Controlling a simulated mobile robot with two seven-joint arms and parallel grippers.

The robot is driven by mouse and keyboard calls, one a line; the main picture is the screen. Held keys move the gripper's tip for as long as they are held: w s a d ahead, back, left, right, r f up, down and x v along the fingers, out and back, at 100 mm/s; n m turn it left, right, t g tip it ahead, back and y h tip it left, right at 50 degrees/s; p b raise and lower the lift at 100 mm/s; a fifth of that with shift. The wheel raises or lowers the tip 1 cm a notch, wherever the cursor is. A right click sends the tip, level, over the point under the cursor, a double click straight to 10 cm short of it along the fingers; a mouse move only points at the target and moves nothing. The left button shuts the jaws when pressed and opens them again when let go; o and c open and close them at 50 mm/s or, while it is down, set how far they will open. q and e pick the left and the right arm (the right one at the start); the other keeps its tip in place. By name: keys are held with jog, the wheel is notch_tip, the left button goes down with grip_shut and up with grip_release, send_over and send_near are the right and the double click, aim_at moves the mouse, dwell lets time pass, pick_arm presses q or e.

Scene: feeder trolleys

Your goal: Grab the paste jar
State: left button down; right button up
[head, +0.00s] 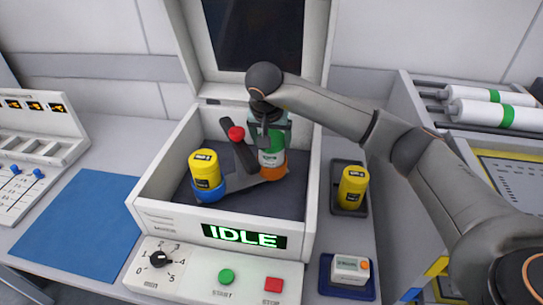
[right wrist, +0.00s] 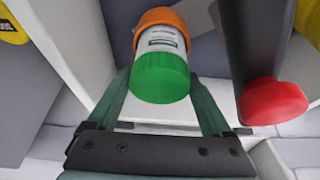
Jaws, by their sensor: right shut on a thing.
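The paste jar (head: 271,158) has a green lid and a white label. It is upright inside the open white machine (head: 160,185), at the right end of its dark rotor arm. An orange cup (head: 273,171) surrounds its lower end. My right gripper (head: 270,138) reaches down from above and is shut on the jar. In the right wrist view the jar (right wrist: 162,75) sits between the two green fingers, lid towards the camera. My left gripper is out of view.
A yellow jar (head: 205,170) stands in a blue cup (head: 207,190) at the rotor's left end. A red knob (head: 236,133) is close by my gripper. Another yellow jar (head: 352,187) stands in a dark tray right of the machine. The blue mat (head: 78,222) is clear.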

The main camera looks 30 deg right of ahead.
grip_shut()
jog(key=shift+r, duration=0.1)
